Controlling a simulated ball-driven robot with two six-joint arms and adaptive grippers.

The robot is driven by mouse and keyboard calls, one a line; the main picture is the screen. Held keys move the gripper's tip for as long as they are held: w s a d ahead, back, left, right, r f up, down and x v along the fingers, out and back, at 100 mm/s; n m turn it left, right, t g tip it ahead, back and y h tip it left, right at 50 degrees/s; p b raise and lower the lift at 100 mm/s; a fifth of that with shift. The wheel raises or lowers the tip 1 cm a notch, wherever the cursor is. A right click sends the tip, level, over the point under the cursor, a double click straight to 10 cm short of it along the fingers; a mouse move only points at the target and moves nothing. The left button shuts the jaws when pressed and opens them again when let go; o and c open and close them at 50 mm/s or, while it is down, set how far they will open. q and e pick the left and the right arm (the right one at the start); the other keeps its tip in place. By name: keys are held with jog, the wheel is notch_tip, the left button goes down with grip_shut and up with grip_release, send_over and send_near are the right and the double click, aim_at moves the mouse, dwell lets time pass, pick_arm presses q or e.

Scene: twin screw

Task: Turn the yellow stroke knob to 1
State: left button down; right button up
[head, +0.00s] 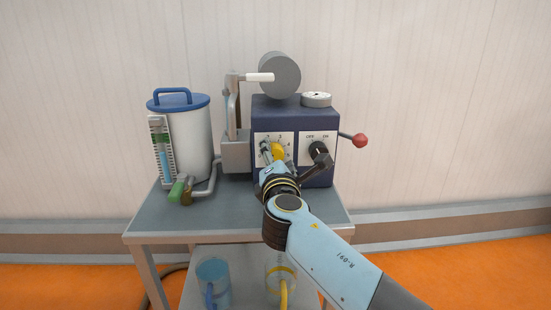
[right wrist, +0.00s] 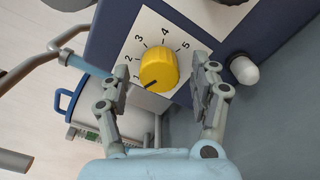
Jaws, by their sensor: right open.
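The yellow stroke knob (head: 278,149) is on a white dial plate on the front of the dark blue machine box (head: 290,112). In the right wrist view the knob (right wrist: 158,68) sits in a ring of numbers 1 to 5. Its black mark points to the lower left, near the 1 end of the scale. My right gripper (right wrist: 166,82) is open, with one finger on each side of the knob and a visible gap on both sides. In the head view my right gripper (head: 275,158) partly covers the dial. My left gripper is not in view.
A black OFF/ON switch (head: 318,149) is right of the dial, and a red-ball lever (head: 360,140) sticks out at the right. A white tank with a blue lid (head: 182,102) stands left on the grey cart (head: 150,222). A blue jug (head: 213,280) is below.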

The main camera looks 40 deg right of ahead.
jog(key=v, duration=0.7)
jog(key=shift+s, duration=0.25)
jog(key=shift+a, duration=0.15)
